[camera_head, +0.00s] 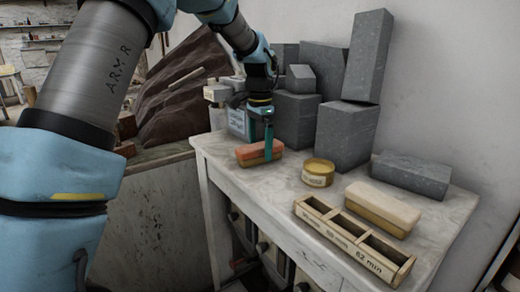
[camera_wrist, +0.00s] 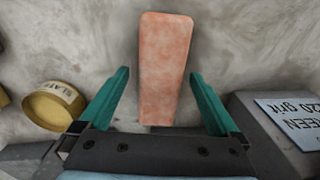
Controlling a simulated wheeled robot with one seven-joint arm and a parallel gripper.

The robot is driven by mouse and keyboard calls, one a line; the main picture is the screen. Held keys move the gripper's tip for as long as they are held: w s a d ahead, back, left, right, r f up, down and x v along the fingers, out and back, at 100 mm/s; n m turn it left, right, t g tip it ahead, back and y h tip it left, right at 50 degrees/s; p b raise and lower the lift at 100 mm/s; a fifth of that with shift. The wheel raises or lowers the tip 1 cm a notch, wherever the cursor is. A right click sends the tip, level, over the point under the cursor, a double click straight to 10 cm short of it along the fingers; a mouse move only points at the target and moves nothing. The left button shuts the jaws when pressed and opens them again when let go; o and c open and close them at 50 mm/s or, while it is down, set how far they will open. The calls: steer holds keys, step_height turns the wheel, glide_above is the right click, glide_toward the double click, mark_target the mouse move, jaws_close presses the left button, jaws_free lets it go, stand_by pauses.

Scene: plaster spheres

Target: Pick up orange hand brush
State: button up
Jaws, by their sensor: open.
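The orange hand brush (camera_head: 259,151) lies on the pale worktable near its left end in the head view. It is a small block with an orange top and a paler lower part. In the wrist view the orange brush (camera_wrist: 165,68) stretches away from me, its near end between the green fingers. My gripper (camera_head: 262,140) points down at the brush in the head view, and one finger overlaps it there. In the wrist view my gripper (camera_wrist: 160,98) is open, with a finger on each side and visible gaps to the brush. I cannot tell its exact height above the table.
On the worktable (camera_head: 285,190) stand grey stone blocks (camera_head: 345,135) behind, a yellow tin (camera_head: 318,173), a second tan-topped brush (camera_head: 382,207) and a wooden divided box (camera_head: 352,240). A labelled container (camera_head: 238,122) stands close behind the gripper. Bare tabletop lies left of the tin.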

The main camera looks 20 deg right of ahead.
steer(key=shift+f, duration=0.35)
steer(key=shift+c, duration=0.4)
jaws_close()
